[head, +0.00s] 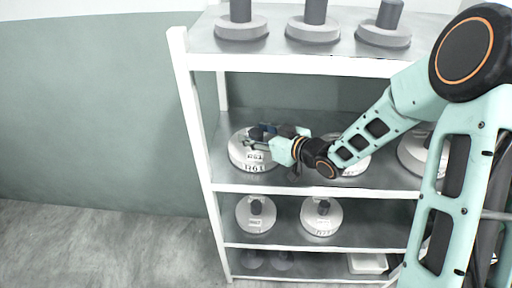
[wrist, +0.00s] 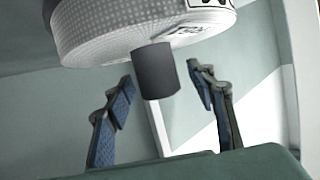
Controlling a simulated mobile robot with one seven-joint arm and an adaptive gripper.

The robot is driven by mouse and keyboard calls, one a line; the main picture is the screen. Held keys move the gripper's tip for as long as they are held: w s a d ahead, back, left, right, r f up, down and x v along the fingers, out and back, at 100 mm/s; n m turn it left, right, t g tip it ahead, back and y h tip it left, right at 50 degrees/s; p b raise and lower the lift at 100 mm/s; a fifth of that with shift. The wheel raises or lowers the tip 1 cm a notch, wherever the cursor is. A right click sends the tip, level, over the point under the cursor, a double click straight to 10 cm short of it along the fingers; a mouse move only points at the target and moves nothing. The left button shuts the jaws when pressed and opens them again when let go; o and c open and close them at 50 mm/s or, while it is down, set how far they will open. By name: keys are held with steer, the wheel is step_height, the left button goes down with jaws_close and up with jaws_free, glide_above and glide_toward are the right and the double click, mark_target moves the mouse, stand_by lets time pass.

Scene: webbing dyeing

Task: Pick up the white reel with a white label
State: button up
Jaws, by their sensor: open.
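A white reel (head: 238,153) with white labels printed in dark characters on its front lies at the left of the upper middle shelf. My gripper (head: 262,134) is at this reel, over its upper part, and hides some of it. In the wrist view, the white reel (wrist: 110,32) fills the top, with part of a label at its upper right edge. A dark grey core (wrist: 156,70) sticks out from it between the two blue-padded fingers of my gripper (wrist: 161,88). The fingers are open, with a gap visible on both sides of the core.
The reel stands in a white-framed shelf rack (head: 191,120). Two more white reels on the same shelf (head: 290,178) are partly behind my arm. Two white reels (head: 256,214) (head: 321,217) lie on the shelf below. Grey spindles (head: 313,30) stand on top. A white tray (head: 368,263) is at the bottom.

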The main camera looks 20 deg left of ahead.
steer(key=shift+c, duration=0.4)
jaws_close()
steer(key=shift+r, duration=0.15)
